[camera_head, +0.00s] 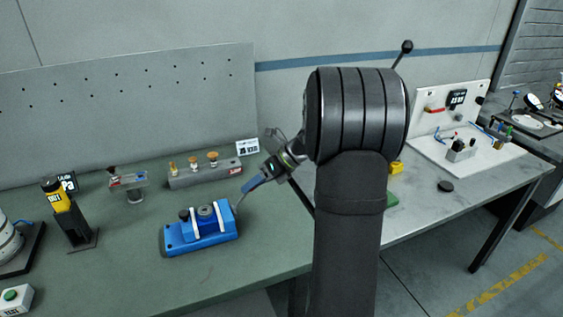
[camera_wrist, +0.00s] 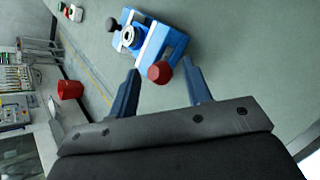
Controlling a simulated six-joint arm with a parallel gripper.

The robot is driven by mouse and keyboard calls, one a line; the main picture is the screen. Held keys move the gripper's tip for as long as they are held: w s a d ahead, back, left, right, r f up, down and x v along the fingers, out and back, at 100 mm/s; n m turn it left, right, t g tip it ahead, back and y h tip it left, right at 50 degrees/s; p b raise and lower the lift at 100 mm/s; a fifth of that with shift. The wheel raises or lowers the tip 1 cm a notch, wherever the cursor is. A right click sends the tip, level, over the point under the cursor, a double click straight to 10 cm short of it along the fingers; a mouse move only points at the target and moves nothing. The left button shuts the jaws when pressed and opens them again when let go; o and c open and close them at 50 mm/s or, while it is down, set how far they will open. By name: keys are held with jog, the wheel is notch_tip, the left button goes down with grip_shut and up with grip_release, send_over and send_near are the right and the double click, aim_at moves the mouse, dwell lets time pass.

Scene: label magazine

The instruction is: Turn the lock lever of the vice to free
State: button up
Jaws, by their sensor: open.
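The blue vice (camera_head: 203,240) stands on the green bench, with two white jaw strips and a round dark centre piece. It also shows at the top of the wrist view (camera_wrist: 174,48). A black knob (camera_head: 184,215) sticks up at its left end. A red knob (camera_wrist: 160,72) shows at the vice's near end in the wrist view; I cannot tell which knob belongs to the lock lever. My gripper (camera_head: 241,197) is open at the vice's right end. In the wrist view its fingertips (camera_wrist: 159,69) lie on either side of the red knob; contact is unclear.
A grey block with several wooden-topped pieces (camera_head: 205,176) stands behind the vice. A yellow-topped black stand (camera_head: 73,225) and a green-button box (camera_head: 12,298) are at left. The bench in front of the vice is clear. A red bin (camera_wrist: 70,90) shows in the wrist view.

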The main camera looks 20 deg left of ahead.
aim_at(243, 197)
jog(key=v, duration=1.3)
jog(key=shift+d, duration=0.25)
jog(key=shift+w+a, duration=0.1)
jog(key=x, duration=1.7)
jog(key=shift+a, duration=0.1)
